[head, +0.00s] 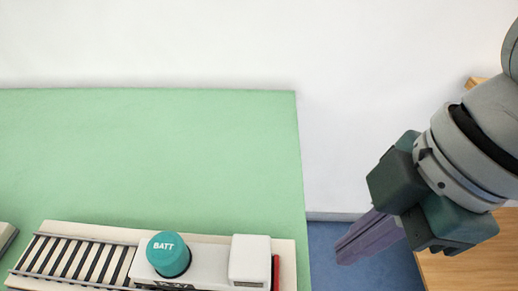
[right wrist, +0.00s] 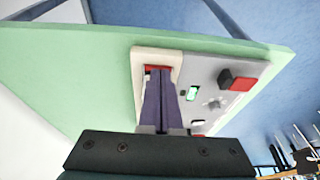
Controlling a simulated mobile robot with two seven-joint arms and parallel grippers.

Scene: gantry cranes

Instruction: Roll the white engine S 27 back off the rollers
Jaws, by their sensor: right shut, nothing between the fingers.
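The white engine (head: 210,258) lies along the lower edge of the head view, with a teal round cap marked BATT and a white block at its right end. The lettering on its side is cut off by the frame edge. The dark rollers (head: 75,262) lie in a pale bed to its left. My right gripper (head: 345,254) is shut and empty, to the right of the engine, beyond the table's right edge in the picture. In the right wrist view its purple fingers (right wrist: 160,72) overlap a cream base with red at its end; contact cannot be told. My left gripper is out of view.
The green table (head: 150,150) is clear behind the engine. A grey panel (right wrist: 212,75) with a red button (right wrist: 238,80), a small screen and a knob shows in the right wrist view. A wooden surface (head: 470,268) stands at the right, with blue floor between.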

